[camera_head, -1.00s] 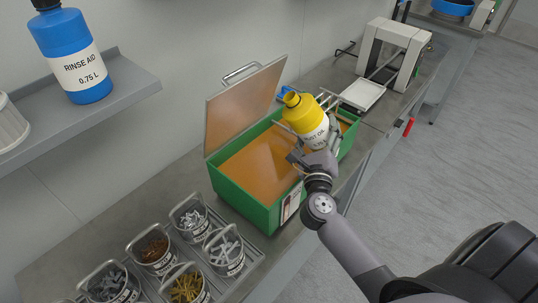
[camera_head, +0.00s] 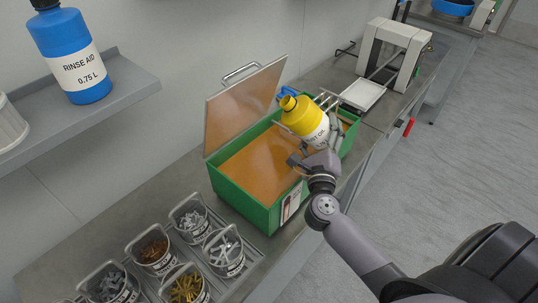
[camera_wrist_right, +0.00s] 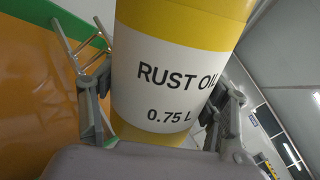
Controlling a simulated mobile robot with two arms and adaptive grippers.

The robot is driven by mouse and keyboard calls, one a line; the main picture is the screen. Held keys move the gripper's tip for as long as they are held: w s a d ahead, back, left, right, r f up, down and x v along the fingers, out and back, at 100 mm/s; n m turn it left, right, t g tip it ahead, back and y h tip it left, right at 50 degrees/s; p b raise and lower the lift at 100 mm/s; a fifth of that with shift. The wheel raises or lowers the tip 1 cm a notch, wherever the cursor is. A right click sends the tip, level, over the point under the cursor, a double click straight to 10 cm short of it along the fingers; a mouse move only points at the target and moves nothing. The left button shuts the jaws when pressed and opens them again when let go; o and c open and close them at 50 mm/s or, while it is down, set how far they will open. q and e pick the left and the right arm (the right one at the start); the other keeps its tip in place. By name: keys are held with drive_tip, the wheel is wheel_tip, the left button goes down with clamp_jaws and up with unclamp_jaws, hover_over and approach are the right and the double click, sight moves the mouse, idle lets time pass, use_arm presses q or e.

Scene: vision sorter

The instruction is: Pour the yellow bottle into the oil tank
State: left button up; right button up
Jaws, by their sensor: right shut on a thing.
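The yellow bottle (camera_head: 304,117), with a white label, is held by my right gripper (camera_head: 316,148) above the right part of the oil tank. It is tilted, its neck and mouth pointing to the upper left. In the right wrist view the label on the bottle (camera_wrist_right: 170,85) reads "RUST OIL 0.75 L", and the fingers of my gripper (camera_wrist_right: 165,105) close on both its sides. The oil tank (camera_head: 240,202) is a green box with orange-brown content, its lid (camera_head: 243,105) standing open at the back. I see no stream from the mouth. My left gripper is out of view.
Several small pails of metal parts stand at the front left, one of them a pail of brass pieces (camera_head: 186,288). A blue rinse aid bottle (camera_head: 75,55) is on the wall shelf (camera_head: 130,90). A white-framed device (camera_head: 395,50) stands farther along the bench.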

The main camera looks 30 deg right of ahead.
drive_tip(key=shift+d+r+n, duration=0.15)
drive_tip(key=shift+d+n, duration=0.1)
drive_tip(key=shift+n, duration=0.15)
drive_tip(key=shift+s+r+t, duration=0.1)
drive_tip(key=shift+s+t, duration=0.05)
drive_tip(key=shift+t, duration=0.15)
drive_tip(key=shift+d+n, duration=0.1)
drive_tip(key=shift+n, duration=0.2)
drive_tip(key=shift+d, duration=0.15)
drive_tip(key=shift+s+n, duration=0.1)
drive_tip(key=shift+n, duration=0.3)
drive_tip(key=shift+d, duration=0.15)
drive_tip(key=shift+d, duration=0.15)
drive_tip(key=shift+n, duration=0.3)
